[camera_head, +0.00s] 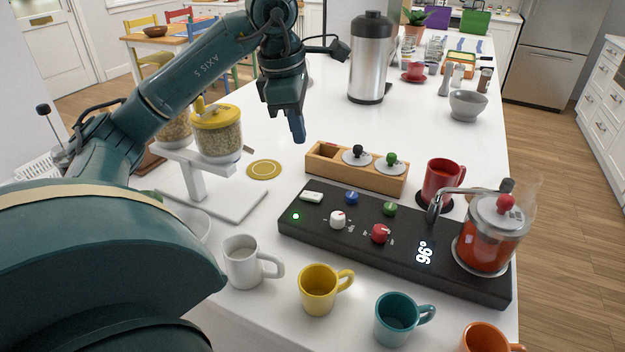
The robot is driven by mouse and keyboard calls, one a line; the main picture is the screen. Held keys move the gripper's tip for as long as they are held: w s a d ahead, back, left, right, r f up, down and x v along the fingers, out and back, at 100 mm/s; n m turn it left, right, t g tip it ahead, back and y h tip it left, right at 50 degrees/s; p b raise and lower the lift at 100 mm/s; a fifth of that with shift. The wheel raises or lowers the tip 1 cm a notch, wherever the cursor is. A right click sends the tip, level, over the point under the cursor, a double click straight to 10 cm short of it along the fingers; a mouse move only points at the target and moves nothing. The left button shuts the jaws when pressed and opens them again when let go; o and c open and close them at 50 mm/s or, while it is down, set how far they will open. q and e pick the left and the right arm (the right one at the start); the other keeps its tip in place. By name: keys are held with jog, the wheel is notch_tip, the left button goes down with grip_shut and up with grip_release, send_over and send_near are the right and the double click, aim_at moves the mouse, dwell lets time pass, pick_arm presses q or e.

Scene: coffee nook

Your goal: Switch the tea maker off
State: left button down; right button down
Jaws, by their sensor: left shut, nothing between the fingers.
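The tea maker (360,254) is a long black base on the white counter. Its top carries a white rocker-like button (311,197), a lit green light (296,216), a blue button (351,198), a green button (390,208), a white knob (338,219) and a red knob (380,233). Its display (425,252) reads 96°. A glass pot (487,240) with red liquid and a red lid knob sits on its right end, with steam above. My left gripper (298,138) is shut and empty, pointing down above the counter behind the tea maker's left end. My right gripper is out of view.
White (243,268), yellow (319,291), teal (394,321) and orange (484,340) mugs stand along the front. Behind the base are a wooden box (330,169) and a red mug (440,182). A steel urn (369,65) stands farther back. A grain dispenser (217,130) stands left.

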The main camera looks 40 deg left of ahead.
pick_arm(q)
jog(key=n+p, duration=0.1)
jog(key=n, duration=0.9)
jog(key=w+n+g+p, duration=0.1)
jog(key=n, duration=1)
jog(key=w+a+n+h, duration=0.1)
jog(key=n, duration=1)
jog(key=shift+w+r+g+p, duration=0.1)
jog(key=shift+r+g+p, duration=0.25)
jog(key=shift+g+p, duration=0.05)
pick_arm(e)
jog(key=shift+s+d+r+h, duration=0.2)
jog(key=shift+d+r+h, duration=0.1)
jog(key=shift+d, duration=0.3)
pick_arm(q)
send_near(314, 196)
jog(key=f, duration=0.6)
jog(key=shift+d, duration=0.4)
jog(key=shift+w+f, duration=0.1)
jog(key=shift+f, duration=0.3)
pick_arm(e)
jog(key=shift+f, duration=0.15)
